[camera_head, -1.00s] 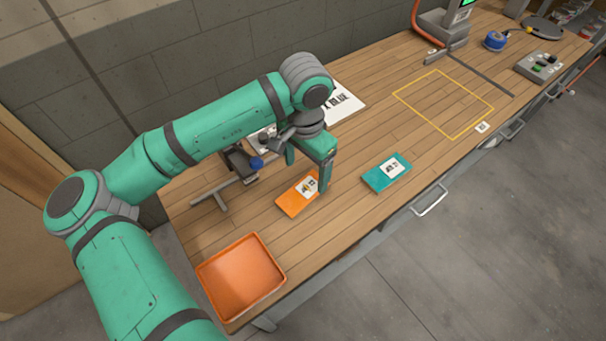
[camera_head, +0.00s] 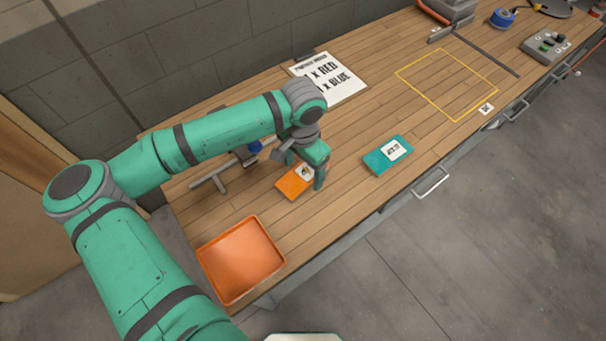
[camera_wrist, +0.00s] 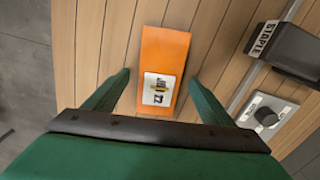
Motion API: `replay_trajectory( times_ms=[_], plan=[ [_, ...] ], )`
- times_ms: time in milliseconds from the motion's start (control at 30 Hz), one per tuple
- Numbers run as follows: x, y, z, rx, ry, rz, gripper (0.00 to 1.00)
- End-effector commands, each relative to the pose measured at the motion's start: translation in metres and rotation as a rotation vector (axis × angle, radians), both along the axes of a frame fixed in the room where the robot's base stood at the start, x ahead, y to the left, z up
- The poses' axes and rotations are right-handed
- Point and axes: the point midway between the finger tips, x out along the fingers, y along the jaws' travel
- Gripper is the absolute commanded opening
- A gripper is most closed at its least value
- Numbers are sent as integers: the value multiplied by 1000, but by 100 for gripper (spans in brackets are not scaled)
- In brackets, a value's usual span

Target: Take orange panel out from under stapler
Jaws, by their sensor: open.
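The orange panel (camera_head: 288,186), flat with a white label, lies on the wooden bench. It also shows in the wrist view (camera_wrist: 165,52), lying clear of the stapler, with nothing on top of it. My gripper (camera_head: 307,177) is open over the panel's labelled end; in the wrist view its fingers (camera_wrist: 160,76) stand apart, one on each side of the panel, holding nothing. The dark stapler (camera_wrist: 287,50), marked "STAPLE", stands right of the panel in the wrist view. In the head view my arm hides most of it. Finger height above the bench is hard to tell.
An orange tray (camera_head: 277,260) sits empty at the bench's near left end. A teal panel (camera_head: 377,163) lies right of my gripper. A sign (camera_head: 345,86) lies at the back. A yellow outlined area (camera_head: 447,78) is empty. A grey knob box (camera_wrist: 264,113) stands near the stapler.

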Motion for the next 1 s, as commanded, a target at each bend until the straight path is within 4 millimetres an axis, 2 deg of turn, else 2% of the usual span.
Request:
replay_trajectory(
  times_ms=[100,333,367,533,600,1000],
  plan=[
    [0,0,-8,1,1,0,77],
    [0,0,-9,0,0,1,77],
    [0,0,-9,0,0,0,72],
    [0,0,-9,0,0,0,31],
    [0,0,-9,0,0,0,27],
    [0,0,-2,0,-1,1,26]
  ],
)
